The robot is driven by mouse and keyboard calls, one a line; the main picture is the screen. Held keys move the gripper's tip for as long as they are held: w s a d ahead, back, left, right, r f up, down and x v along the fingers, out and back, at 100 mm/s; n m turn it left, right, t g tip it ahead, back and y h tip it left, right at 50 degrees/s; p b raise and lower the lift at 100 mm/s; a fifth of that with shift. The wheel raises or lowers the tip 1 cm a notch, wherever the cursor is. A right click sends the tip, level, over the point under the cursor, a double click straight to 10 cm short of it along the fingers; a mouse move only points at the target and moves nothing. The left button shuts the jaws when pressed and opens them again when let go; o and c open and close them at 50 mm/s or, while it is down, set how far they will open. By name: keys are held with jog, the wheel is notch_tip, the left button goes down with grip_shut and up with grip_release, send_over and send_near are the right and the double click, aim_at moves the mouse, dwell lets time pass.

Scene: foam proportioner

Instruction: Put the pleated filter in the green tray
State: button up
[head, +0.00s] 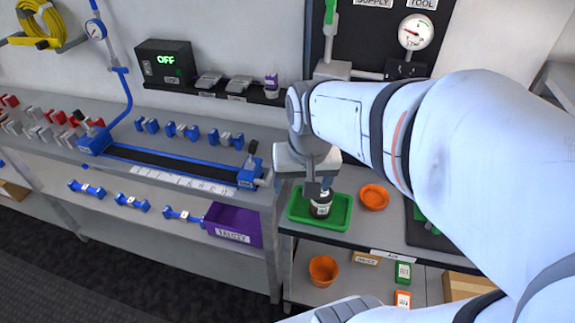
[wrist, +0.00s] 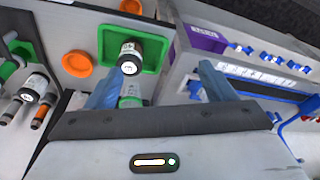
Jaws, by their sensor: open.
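The green tray (head: 343,222) lies on the right-hand bench, and it also shows in the wrist view (wrist: 107,45). A dark canister with a white label (head: 321,208) is at the tray, and it shows in the wrist view too (wrist: 130,57); I take it for the pleated filter, but its pleats cannot be made out. My gripper (head: 312,185) is just above the tray and partly covers the canister. In the wrist view its blue fingers (wrist: 158,88) are apart. A pale green and white part (wrist: 131,94) shows between them; I cannot tell what it belongs to.
An orange bowl (head: 374,197) stands right of the tray, with another orange bowl (head: 323,270) on the shelf below. A purple bin (head: 233,225) is lower left. A gauge panel (head: 415,32) rises behind. More canisters (wrist: 35,85) stand left in the wrist view.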

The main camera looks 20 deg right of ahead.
jog(key=s+n, duration=0.1)
jog(key=s+a+n, duration=0.1)
jog(key=s+a+r, duration=0.1)
jog(key=shift+s+n+t, duration=0.4)
